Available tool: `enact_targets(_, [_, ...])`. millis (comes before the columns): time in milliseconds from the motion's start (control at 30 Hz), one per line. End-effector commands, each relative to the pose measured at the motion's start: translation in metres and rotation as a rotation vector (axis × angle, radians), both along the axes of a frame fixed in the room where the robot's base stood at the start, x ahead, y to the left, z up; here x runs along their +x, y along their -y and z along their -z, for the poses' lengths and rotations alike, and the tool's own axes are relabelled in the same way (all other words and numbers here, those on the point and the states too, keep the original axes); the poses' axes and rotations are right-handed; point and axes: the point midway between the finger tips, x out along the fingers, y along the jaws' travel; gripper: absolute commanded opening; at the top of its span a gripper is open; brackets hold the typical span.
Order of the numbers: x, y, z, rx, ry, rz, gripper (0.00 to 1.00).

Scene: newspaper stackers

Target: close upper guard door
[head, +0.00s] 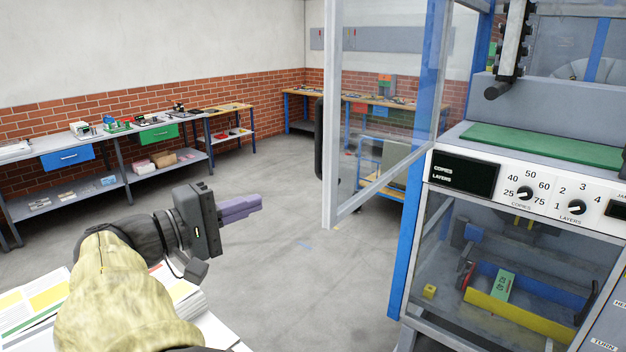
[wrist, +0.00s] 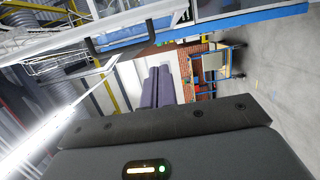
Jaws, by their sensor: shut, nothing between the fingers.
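The upper guard door (head: 333,120) is a clear panel in a grey frame with a black handle (head: 319,140) on its free edge. It stands swung open from the blue post (head: 425,150) of the stacker (head: 520,140). My gripper (head: 260,202) has purple fingers that are shut and empty. In the head view it is left of the door and lower than the handle, apart from both. In the wrist view the shut fingers (wrist: 158,70) point away from the camera, and a dark handle-like bar (wrist: 100,45) shows above and left of them.
The control panel (head: 540,190) and a lower clear guard (head: 500,270) are on the stacker's front. Stacked papers (head: 190,300) lie under my arm. A workbench (head: 110,185) runs along the left brick wall. The grey floor (head: 270,260) between is clear.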

Motion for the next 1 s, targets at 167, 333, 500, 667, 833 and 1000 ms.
enact_targets(167, [0.0, 0.0, 0.002, 0.001, -0.002, 0.0, 0.0])
enact_targets(333, [0.003, 0.003, 0.001, 0.002, -0.003, -0.001, 0.0])
enact_targets(500, [0.015, 0.018, -0.001, 0.0, -0.004, 0.001, 0.0])
enact_targets(667, [0.032, 0.039, -0.002, -0.001, -0.006, 0.001, 0.0])
enact_targets(833, [0.052, 0.062, -0.002, 0.001, -0.005, 0.002, 0.0])
enact_targets(1000, [0.062, 0.083, -0.001, 0.001, -0.008, 0.0, 0.0])
